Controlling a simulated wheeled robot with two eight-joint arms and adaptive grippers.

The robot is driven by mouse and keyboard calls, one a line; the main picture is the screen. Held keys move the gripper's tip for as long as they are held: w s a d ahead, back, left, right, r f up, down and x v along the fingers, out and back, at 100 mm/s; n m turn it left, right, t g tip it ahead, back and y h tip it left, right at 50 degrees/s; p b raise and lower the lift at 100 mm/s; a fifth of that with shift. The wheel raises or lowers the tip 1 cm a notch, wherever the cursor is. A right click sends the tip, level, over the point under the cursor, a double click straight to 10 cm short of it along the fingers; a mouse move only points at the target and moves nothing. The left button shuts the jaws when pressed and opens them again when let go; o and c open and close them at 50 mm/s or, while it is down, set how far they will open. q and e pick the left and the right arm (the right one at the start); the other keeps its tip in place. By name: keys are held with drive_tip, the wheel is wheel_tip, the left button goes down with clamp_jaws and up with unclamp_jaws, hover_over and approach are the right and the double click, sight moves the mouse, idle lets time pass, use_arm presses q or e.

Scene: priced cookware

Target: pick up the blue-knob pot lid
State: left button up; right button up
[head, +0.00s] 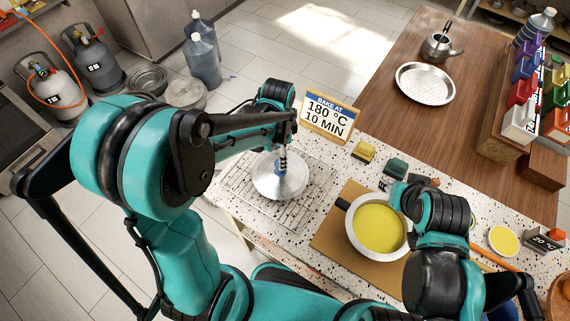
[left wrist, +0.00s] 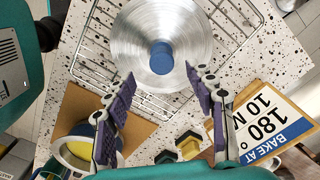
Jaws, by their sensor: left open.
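The round silver pot lid (head: 275,185) lies on a wire rack (head: 238,190) on the speckled counter. In the left wrist view the lid (left wrist: 140,38) shows its blue knob (left wrist: 161,58) upward, centred ahead of the fingers. My left gripper (left wrist: 160,74) is open, with a purple-padded finger on either side of the knob's line and nothing between them. In the head view my left arm reaches over the lid, and the left gripper (head: 283,150) is partly hidden by its own wrist. My right gripper (head: 400,196) is by the pot's right rim; its fingers are not clear.
A white pot with yellow contents (head: 379,228) stands on a brown board (head: 328,240) right of the rack. A bake sign (head: 328,117) stands behind the lid. Small yellow (head: 364,152) and green (head: 396,167) blocks lie nearby.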

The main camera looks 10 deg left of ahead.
use_arm(q)
wheel_tip(320, 180, down, 7)
drive_tip(key=shift+w+r+b, duration=0.1)
drive_tip(key=shift+b, duration=0.65)
clamp_jaws()
